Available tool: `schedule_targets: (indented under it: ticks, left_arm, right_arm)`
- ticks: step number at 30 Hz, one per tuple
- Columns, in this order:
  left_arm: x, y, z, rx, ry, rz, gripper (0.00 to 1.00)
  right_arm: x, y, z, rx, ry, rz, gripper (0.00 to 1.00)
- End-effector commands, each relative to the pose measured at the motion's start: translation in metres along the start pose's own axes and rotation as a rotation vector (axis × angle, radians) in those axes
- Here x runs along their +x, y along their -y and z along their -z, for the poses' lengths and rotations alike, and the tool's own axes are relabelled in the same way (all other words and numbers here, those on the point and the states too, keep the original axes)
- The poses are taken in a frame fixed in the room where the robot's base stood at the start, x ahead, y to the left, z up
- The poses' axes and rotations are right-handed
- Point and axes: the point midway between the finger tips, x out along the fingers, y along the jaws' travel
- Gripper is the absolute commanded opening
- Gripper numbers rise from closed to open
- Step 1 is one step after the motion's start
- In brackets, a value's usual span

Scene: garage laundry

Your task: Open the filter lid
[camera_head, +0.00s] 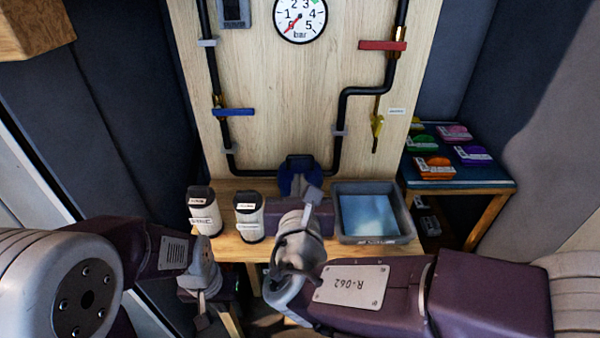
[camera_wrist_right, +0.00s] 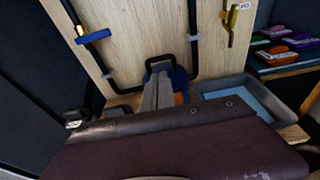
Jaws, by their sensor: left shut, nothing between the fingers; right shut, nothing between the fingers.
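The filter is a blue housing with a black handle-like bar on top (camera_head: 297,172), at the back of the wooden bench against the panel. It also shows in the right wrist view (camera_wrist_right: 181,75), with a little orange low on its right side. My right gripper (camera_head: 312,195) is shut and empty, just in front of the filter, and hides its lower part. In the right wrist view the shut fingers (camera_wrist_right: 158,92) overlap the filter's front; I cannot tell if they touch it. The lid looks closed, though much is hidden. My left gripper (camera_head: 203,321) is shut and empty, low at the left, away from the filter.
Two white canisters with dark lids (camera_head: 204,212) (camera_head: 249,217) stand left of the filter. A grey tray (camera_head: 410,222) with a light blue inside stands to its right.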

Motion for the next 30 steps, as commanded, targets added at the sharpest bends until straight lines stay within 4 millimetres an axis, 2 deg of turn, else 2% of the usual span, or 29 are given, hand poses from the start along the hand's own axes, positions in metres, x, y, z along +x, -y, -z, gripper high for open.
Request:
schedule_targets:
  ticks: [1, 6, 12, 24, 30]
  left_arm:
    - [0.004, 0.000, -0.001, 0.000, 0.000, 0.000, 0.00]
    - [0.009, 0.000, -0.001, 0.000, 0.000, 0.000, 0.00]
    - [0.011, 0.000, -0.001, 0.000, 0.000, 0.000, 0.00]
    - [0.009, 0.000, -0.001, 0.000, 0.000, 0.000, 0.00]
    - [-0.011, 0.000, 0.001, 0.000, 0.000, 0.000, 0.00]
  right_arm:
    - [0.012, 0.002, 0.003, 0.000, -0.001, 0.008, 0.00]
    - [0.043, 0.002, 0.002, -0.001, -0.001, 0.005, 0.00]
    - [0.062, 0.001, 0.001, 0.000, -0.001, 0.002, 0.00]
    - [0.064, 0.001, 0.000, 0.000, -0.003, 0.000, 0.00]
    - [0.062, 0.001, -0.011, -0.001, -0.038, 0.001, 0.00]
